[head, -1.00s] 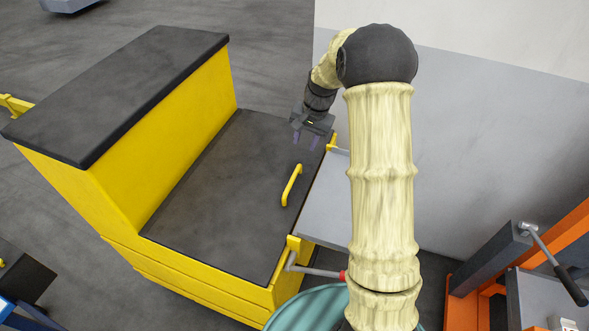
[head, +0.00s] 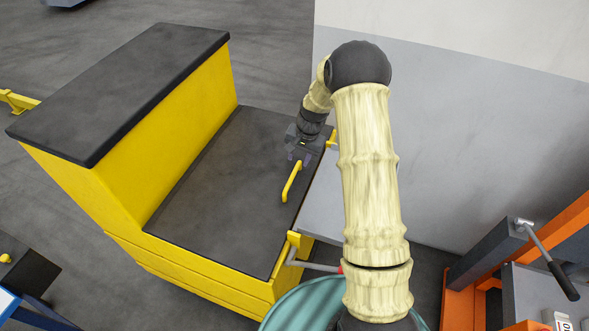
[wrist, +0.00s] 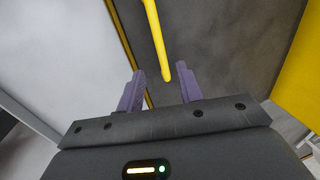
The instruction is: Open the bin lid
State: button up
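The bin is a yellow body with a flat dark lid (head: 220,185). A yellow bar handle (head: 291,182) stands on the lid near its right edge. My gripper (head: 298,157) is over the far right part of the lid, close to the handle's far end. In the wrist view my gripper (wrist: 158,82) is open, with its two purple fingers apart and nothing between them. The handle (wrist: 156,38) shows there just ahead of the fingertips, roughly in line with the gap. The lid lies flat and looks closed.
A raised yellow block with a dark top (head: 120,90) stands left of the lid. A grey panel (head: 320,212) is along the lid's right side, with a grey wall (head: 450,140) behind. A teal round container (head: 300,308) and an orange frame (head: 465,300) are at the lower right.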

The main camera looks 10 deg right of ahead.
aim_at(293, 175)
jog(key=f, duration=0.2)
jog(key=a+f+p, duration=0.1)
jog(key=f, duration=0.2)
jog(key=w+f+p, duration=0.1)
jog(key=f, duration=0.2)
jog(key=shift+a+f, duration=0.15)
jog(key=shift+a, duration=0.1)
grip_shut()
